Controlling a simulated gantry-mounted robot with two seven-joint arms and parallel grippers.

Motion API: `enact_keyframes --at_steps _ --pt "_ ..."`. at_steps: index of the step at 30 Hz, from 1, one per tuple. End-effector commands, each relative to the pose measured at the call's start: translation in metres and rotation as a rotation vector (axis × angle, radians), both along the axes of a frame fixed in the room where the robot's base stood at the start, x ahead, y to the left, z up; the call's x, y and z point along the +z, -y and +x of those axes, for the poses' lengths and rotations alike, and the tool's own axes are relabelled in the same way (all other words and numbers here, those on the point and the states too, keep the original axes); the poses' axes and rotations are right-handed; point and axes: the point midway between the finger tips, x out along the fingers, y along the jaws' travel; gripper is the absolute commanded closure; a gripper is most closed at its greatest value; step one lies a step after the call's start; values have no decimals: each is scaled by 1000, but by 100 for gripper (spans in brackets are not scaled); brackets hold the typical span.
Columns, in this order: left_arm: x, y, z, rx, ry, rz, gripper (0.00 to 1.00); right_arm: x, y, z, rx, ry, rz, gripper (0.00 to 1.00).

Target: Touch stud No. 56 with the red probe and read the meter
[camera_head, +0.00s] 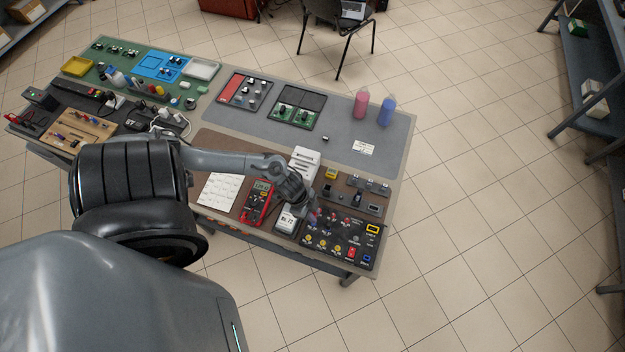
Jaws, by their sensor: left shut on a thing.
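My left gripper (313,216) is over the upper left part of the black stud panel (345,255), at the front right of the table. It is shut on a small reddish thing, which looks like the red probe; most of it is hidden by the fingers. Whether its tip touches a stud cannot be told. The panel carries several yellow, red and dark studs; their numbers are too small to read. The red meter (259,197) lies left of the gripper on the brown mat, its display too small to read. My right gripper is not in view.
White devices (305,158) stand close behind and beside my left gripper. A brown block with dark fittings (352,193) lies behind the panel. A pink bottle (361,104) and a blue bottle (386,112) stand on the grey mat, which has free room around them. Trays and tools fill the left.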

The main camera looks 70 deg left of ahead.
Motion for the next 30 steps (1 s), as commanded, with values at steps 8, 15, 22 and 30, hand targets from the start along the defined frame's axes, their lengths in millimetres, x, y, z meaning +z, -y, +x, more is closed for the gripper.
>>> enact_keyframes --at_steps 8,15,22,30 --pt "14 0 -1 -1 -3 1 100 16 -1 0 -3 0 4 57" --pt "32 0 -1 0 -1 0 100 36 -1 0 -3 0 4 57" --pt "48 0 0 0 -1 1 100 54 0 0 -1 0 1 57" --pt "65 0 -1 -1 0 0 100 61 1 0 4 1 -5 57"
